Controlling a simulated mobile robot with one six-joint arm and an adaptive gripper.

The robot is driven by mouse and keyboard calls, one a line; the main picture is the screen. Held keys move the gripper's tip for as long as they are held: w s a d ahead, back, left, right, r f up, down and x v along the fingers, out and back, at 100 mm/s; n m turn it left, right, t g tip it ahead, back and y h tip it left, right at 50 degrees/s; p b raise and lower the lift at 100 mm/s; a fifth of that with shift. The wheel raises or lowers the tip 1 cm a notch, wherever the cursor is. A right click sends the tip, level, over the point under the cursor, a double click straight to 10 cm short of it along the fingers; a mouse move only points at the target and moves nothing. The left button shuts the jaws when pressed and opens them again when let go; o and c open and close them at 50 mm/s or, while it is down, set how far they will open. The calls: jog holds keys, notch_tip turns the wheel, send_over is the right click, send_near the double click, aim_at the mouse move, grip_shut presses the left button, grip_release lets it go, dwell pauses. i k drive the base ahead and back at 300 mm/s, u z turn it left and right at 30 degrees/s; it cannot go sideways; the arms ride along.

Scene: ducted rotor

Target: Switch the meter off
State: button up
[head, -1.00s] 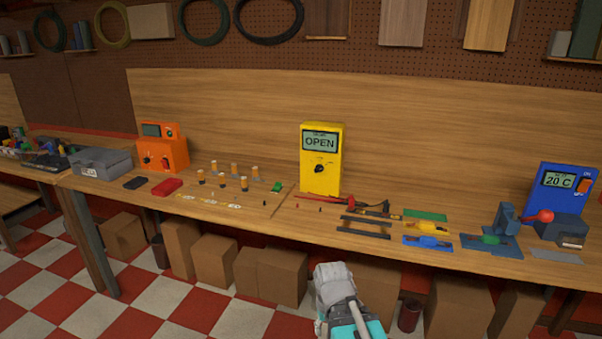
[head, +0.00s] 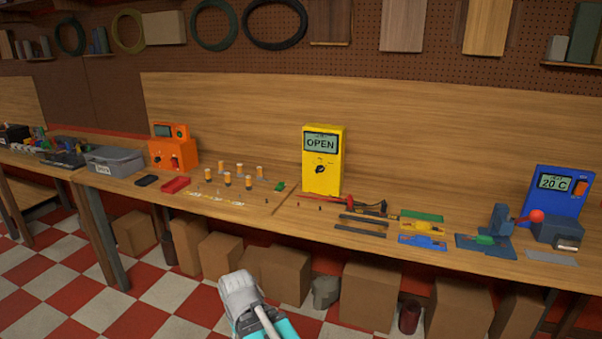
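The yellow meter (head: 323,161) stands upright on the workbench, near the middle of the head view. Its screen (head: 321,143) reads OPEN. A black dial (head: 320,169) sits on its front below the screen. Red and black test leads (head: 369,206) lie on the bench at its foot. My arm shows at the bottom of the view, with a grey end part (head: 240,294) and a teal link, in front of and below the bench edge, well away from the meter. The gripper's fingers cannot be made out.
An orange unit (head: 176,150) stands left of the meter, with small posts (head: 227,178) and a red tray (head: 175,185) between. A blue unit (head: 555,193) reading 20 C and a blue press (head: 490,240) are at right. Boxes (head: 287,272) fill the space under the bench.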

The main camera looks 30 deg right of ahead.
aim_at(321, 168)
jog(key=u, duration=0.95)
jog(key=k, duration=0.7)
jog(key=z, duration=1.35)
jog(key=i, duration=0.1)
jog(key=z, duration=0.35)
